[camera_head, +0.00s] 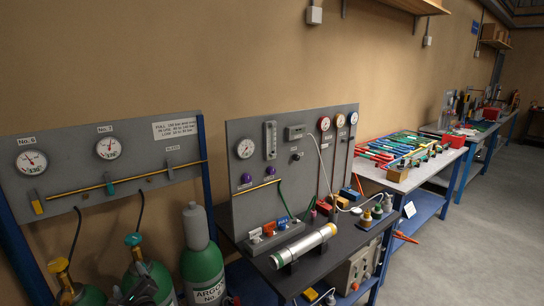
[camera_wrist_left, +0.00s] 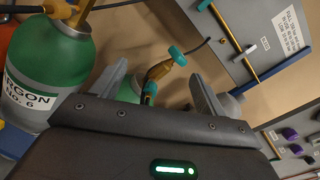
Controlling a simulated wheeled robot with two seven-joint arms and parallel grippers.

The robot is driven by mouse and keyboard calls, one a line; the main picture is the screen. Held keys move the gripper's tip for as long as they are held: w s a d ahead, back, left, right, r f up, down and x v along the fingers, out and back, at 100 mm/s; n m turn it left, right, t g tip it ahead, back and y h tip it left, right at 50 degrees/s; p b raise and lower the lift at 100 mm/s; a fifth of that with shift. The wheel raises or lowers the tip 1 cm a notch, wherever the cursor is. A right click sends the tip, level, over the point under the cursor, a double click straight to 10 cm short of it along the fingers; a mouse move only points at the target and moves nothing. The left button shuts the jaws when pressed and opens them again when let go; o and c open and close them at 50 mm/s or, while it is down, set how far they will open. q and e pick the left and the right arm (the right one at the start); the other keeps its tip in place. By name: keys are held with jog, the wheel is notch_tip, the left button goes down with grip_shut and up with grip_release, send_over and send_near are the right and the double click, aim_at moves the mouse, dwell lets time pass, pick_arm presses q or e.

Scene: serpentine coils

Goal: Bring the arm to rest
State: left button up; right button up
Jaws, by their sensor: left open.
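My left gripper (camera_head: 138,293) shows as a small dark shape at the bottom left of the head view, in front of the green gas cylinders. In the left wrist view its two grey fingers (camera_wrist_left: 160,82) stand apart, with nothing held between them. A brass valve with a teal knob (camera_wrist_left: 177,56) on a green cylinder shows beyond and between the fingers; I cannot tell the exact gap. My right gripper is in neither view.
An argon cylinder (camera_head: 204,262) stands beside the bench with a silver tube (camera_head: 304,245). A gauge panel (camera_head: 100,165) is behind the cylinders. In the left wrist view a labelled green cylinder (camera_wrist_left: 45,75) is close on the left. Floor (camera_head: 470,240) is clear at right.

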pick_arm(q)
notch_tip(320, 180, down, 13)
jog(key=w+d+n+h+b, duration=0.1)
jog(key=w+d+n+h, duration=0.1)
jog(key=n+h, duration=0.3)
jog(key=s+d+f+n+g+h+b, duration=0.15)
jog(key=s+f+n, duration=0.35)
jog(key=f, duration=0.7)
jog(key=s+d+f+n+g+h+b, duration=0.1)
jog(key=s+d+f+n+g+h, duration=0.15)
jog(key=s+f, duration=0.7)
jog(key=s+d+f+n+g+h+b, duration=0.1)
jog(key=s+d+f+n+g, duration=0.15)
jog(key=s+f, duration=0.7)
jog(key=s+d+f+n+g+h+b, duration=0.2)
jog(key=s+d+f, duration=0.1)
jog(key=s+f, duration=0.65)
jog(key=s+d+f+g+b, duration=0.1)
jog(key=s+d+f, duration=0.1)
jog(key=s, duration=1.1)
jog(key=s+d+f+n+g+b, duration=0.1)
jog(key=s+f, duration=0.4)
jog(key=s, duration=0.8)
jog(key=shift+s+d+g+h, duration=0.25)
jog(key=shift+d+g+h, duration=0.05)
jog(key=shift+d+g, duration=0.4)
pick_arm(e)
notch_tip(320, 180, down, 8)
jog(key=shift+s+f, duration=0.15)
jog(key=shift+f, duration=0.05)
